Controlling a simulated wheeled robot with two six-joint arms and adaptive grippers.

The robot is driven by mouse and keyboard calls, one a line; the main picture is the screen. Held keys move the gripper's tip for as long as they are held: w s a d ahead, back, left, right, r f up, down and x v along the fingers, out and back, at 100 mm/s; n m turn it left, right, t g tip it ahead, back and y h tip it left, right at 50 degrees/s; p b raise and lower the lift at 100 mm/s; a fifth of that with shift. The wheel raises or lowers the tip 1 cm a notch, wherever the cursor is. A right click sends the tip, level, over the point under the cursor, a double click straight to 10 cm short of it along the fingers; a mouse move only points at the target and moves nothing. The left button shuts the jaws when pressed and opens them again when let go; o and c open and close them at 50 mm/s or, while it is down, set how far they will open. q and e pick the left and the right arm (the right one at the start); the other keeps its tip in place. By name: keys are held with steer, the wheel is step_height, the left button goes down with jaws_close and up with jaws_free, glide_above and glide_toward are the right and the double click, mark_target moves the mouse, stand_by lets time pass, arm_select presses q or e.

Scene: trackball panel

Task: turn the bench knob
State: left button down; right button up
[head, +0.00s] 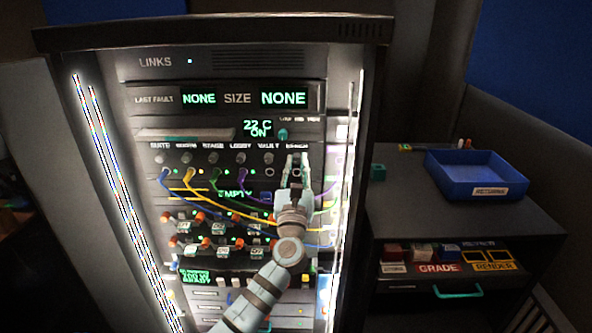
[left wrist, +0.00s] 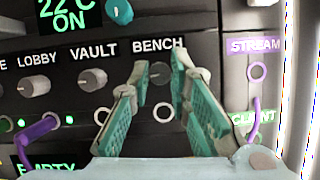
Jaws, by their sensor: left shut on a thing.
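The bench knob (left wrist: 160,77) is a small grey knob under the BENCH label on the rack panel, at the right end of the row of knobs. In the left wrist view my left gripper (left wrist: 159,70) has its two green fingertips on either side of this knob and is shut on it. In the head view the left gripper (head: 297,161) reaches up to the panel just under the BENCH label, and its fingers hide most of the knob. My right gripper is in neither view.
The vault knob (left wrist: 93,79) and lobby knob (left wrist: 34,85) sit left of the fingers. Coloured cables hang from sockets below. A teal knob (head: 283,134) is just above. A blue tray (head: 480,189) rests on the side cabinet at right.

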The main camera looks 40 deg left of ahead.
arm_select(q)
steer(key=n+g+y+b, duration=0.1)
steer(key=n, duration=0.2)
steer(key=n+g+y+b, duration=0.1)
steer(key=n, duration=0.2)
steer(key=shift+w+d+f+n+y, duration=0.1)
steer(key=shift+f+n+y, duration=0.05)
steer(key=shift+n+y, duration=0.2)
steer(key=n+g+y+b, duration=0.1)
steer(key=n+g, duration=0.1)
steer(key=n, duration=0.3)
steer(key=shift+d+g, duration=0.1)
steer(key=shift+g, duration=0.3)
steer(key=n, duration=0.1)
steer(key=n+g, duration=0.1)
steer(key=n, duration=0.1)
steer(key=n+g, duration=0.1)
steer(key=shift+w+r+n+y+b, duration=0.1)
steer(key=shift+r+n+y+b, duration=0.15)
steer(key=shift+b, duration=0.1)
steer(key=n+g, duration=0.1)
steer(key=n, duration=0.3)
steer(key=shift+d+r+n+g+p, duration=0.1)
steer(key=shift+n+g+p, duration=0.2)
steer(key=shift+g+p, duration=0.1)
steer(key=shift+h, duration=0.4)
steer(key=c, duration=1.5)
jaws_free()
